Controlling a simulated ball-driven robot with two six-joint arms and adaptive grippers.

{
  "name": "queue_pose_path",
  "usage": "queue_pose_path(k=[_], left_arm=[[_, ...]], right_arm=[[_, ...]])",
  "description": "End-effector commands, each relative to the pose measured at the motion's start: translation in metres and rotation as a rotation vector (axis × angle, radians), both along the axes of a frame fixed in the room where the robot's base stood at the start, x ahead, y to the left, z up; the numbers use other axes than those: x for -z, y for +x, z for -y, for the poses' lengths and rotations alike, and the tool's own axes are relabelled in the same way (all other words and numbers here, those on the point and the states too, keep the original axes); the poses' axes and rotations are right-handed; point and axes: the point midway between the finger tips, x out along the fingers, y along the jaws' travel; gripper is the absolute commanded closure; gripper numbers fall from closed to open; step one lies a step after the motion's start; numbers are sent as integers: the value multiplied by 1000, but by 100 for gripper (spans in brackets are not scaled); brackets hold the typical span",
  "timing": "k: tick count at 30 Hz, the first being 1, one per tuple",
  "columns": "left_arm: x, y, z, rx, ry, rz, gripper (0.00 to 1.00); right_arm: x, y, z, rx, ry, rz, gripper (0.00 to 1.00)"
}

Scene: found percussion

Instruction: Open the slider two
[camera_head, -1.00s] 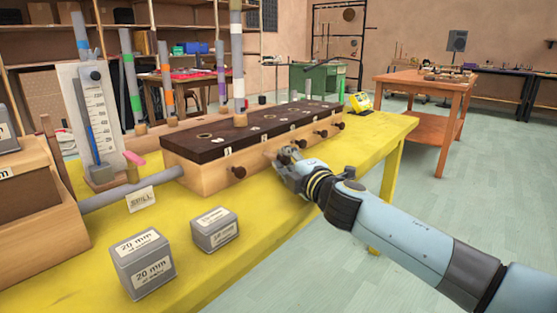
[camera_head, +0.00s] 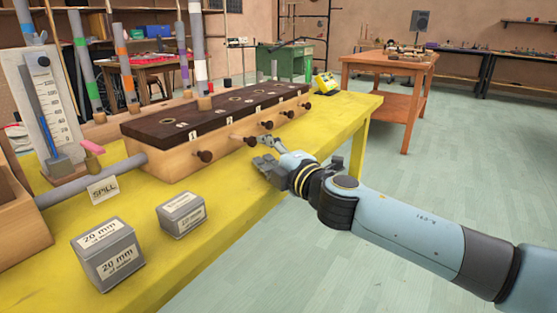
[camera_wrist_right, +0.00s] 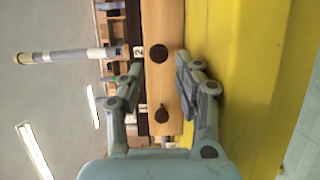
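The long wooden box (camera_head: 180,160) with a dark top stands on the yellow table, with a row of dark round knobs along its front. The slider one knob (camera_head: 205,156) is nearest. The slider two knob (camera_head: 251,141) appears to stand farther out from the front than its neighbours. In the right wrist view, the slider two knob (camera_wrist_right: 158,53) lies beside a "2" label, beyond the fingertips and within the gap between them. My right gripper (camera_head: 266,150) is open and empty, just in front of this knob; it also shows in the wrist view (camera_wrist_right: 160,75). My left gripper is out of view.
Two grey weight blocks (camera_head: 107,256) (camera_head: 181,215) and a SPILL card (camera_head: 103,189) stand on the yellow table (camera_head: 220,215). A grey pipe (camera_head: 95,182) meets the box's near end. Upright tubes rise behind. Open floor lies to the right.

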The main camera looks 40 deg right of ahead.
Motion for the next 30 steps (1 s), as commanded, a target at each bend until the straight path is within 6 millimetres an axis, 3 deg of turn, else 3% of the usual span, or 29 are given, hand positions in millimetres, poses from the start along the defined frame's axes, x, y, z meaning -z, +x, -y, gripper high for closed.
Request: queue_pose_path(k=[3, 9, 30], left_arm=[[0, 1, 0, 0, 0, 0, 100], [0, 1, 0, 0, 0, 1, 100], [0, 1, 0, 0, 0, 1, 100]], right_arm=[[1, -26, -4, -1, -2, -3, 67], [0, -52, -8, -1, -1, -1, 67], [0, -58, -9, 6, 9, 0, 67]])
